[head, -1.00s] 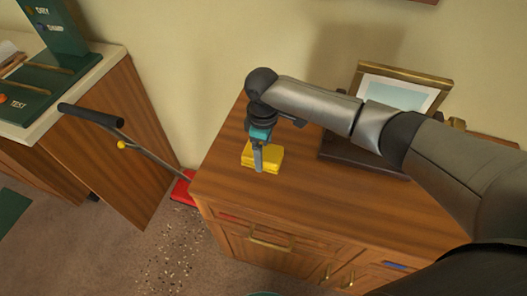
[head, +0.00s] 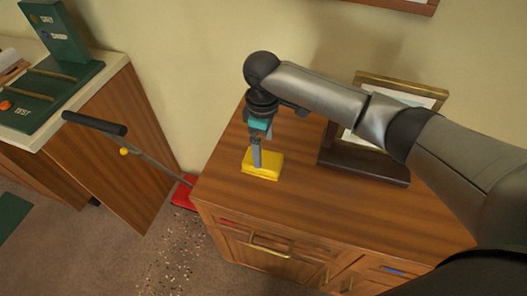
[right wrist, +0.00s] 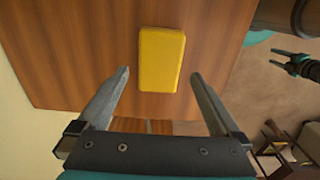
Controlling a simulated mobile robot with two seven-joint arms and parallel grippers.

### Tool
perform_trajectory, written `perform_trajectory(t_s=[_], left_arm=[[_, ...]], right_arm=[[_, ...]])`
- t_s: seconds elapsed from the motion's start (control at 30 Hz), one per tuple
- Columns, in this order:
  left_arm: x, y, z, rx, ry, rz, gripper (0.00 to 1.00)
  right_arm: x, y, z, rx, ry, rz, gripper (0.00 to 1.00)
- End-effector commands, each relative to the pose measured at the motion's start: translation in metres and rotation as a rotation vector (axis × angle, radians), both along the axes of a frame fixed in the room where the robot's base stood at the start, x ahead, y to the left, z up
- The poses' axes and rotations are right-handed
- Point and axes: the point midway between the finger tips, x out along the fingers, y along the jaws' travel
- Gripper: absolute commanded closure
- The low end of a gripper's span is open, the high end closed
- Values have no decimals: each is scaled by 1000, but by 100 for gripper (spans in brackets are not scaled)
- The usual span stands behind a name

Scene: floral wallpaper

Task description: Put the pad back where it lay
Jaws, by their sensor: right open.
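The yellow pad (head: 264,172) lies flat on the wooden cabinet top (head: 330,215), near its left end. In the right wrist view the pad (right wrist: 161,60) shows whole, with bare wood around it. My right gripper (head: 257,164) points down over the pad in the head view, its fingers hiding part of it. In the right wrist view my right gripper (right wrist: 160,75) is open and empty, with the pad apart from both fingers.
A framed picture (head: 368,88) on a dark base (head: 365,165) stands behind my right arm on the cabinet. A red-headed tool (head: 183,192) with a black handle (head: 95,123) leans at the cabinet's left. A green device (head: 45,95) is on the left counter. Debris litters the floor.

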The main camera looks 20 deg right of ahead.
Motion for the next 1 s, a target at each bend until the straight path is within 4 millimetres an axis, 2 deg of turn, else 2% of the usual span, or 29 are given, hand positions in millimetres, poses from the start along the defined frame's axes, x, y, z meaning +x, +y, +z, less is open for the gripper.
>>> perform_trajectory(t_s=[0.03,0.1,0.33,1.0], left_arm=[[0,0,5,0,0,0,50],[0,0,8,0,0,0,50],[0,0,14,0,0,0,50],[1,0,14,-1,-3,0,50]], right_arm=[[1,0,15,1,-4,0,0],[1,0,29,0,-4,0,0],[1,0,57,0,-1,0,0],[0,0,61,0,0,-1,0]])
